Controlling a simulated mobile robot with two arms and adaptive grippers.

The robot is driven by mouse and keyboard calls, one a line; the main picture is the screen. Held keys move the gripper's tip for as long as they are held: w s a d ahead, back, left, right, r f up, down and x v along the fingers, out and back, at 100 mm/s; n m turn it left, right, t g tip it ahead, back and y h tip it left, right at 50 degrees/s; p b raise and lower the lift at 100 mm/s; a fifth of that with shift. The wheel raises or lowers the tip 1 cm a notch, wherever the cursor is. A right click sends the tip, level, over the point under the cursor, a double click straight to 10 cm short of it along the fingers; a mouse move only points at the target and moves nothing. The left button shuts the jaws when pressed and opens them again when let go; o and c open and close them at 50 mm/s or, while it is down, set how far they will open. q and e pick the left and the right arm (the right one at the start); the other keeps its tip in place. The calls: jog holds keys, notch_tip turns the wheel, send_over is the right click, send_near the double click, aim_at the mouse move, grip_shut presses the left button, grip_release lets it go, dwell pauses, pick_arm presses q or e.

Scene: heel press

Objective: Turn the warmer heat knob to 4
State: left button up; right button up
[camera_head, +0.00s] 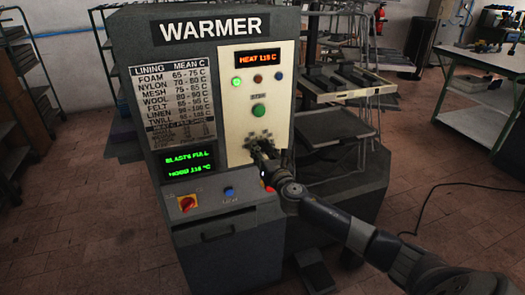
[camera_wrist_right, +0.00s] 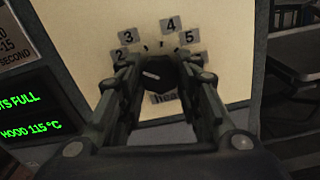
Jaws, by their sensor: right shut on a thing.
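The warmer (camera_head: 128,60) is a grey cabinet with a cream control panel (camera_head: 238,110). Its black heat knob (camera_wrist_right: 157,74) sits low on that panel, under an arc of number plates; 2, 3, 4 and 5 can be read in the right wrist view. A short white mark shows on the knob's face, but which number it points to is unclear. My right gripper (camera_head: 262,155) is at the knob, its fingers (camera_wrist_right: 155,70) shut on the knob's left and right sides. They partly cover the lower plates and the "heat" label. My left gripper is out of view.
A green screen (camera_head: 188,162) reads BLASTS FULL, HOOD 115 °C. A green button (camera_head: 258,111) is above the knob. A red-yellow switch (camera_head: 187,204) and blue button (camera_head: 229,191) sit on the lower ledge.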

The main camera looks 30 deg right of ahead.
jog(key=shift+m, duration=0.3)
jog(key=shift+m+b, duration=0.7)
jog(key=shift+m, duration=6.1)
jog(key=o, duration=1)
jog(key=shift+o, duration=0.2)
